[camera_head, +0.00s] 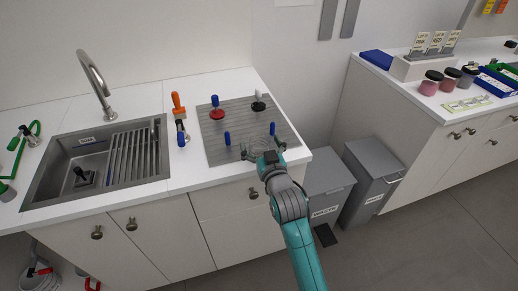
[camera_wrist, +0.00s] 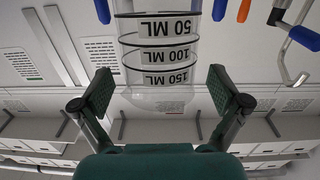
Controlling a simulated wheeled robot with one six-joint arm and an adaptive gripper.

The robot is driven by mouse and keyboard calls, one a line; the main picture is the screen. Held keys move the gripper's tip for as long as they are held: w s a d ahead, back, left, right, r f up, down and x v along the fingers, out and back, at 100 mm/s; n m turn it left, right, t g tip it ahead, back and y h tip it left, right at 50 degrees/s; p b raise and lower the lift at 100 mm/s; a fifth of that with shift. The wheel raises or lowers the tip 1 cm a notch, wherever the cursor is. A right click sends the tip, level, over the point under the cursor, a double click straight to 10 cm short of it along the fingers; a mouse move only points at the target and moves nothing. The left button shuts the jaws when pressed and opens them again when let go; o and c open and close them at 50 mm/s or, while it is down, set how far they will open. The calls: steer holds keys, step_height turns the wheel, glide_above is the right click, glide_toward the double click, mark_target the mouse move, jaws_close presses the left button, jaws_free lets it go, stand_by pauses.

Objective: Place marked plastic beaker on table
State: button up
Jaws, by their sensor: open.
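The marked plastic beaker (camera_wrist: 160,42) is clear, with dark rings and black labels for 50, 100 and 150 ML. In the wrist view it is at the top middle, and its upper end is cut off by the frame. My gripper (camera_wrist: 162,90) is open, with one finger on each side of the beaker's lower part in the picture. Gaps show between the pads and the beaker. In the head view my gripper (camera_head: 262,149) is at the front right of the grey ribbed mat (camera_head: 218,153). The beaker is faint there, and its contact with the surface is unclear.
Blue pegs (camera_head: 227,138) stand on the mat near my gripper, with a red-based, blue-topped item (camera_head: 216,108) behind. A sink (camera_head: 90,165) lies left. Grey bins (camera_head: 372,178) stand right of the counter. Another counter (camera_head: 405,90) with jars is farther right.

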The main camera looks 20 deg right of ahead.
steer(key=shift+w, duration=0.35)
steer(key=shift+c, duration=0.2)
steer(key=c, duration=1.1)
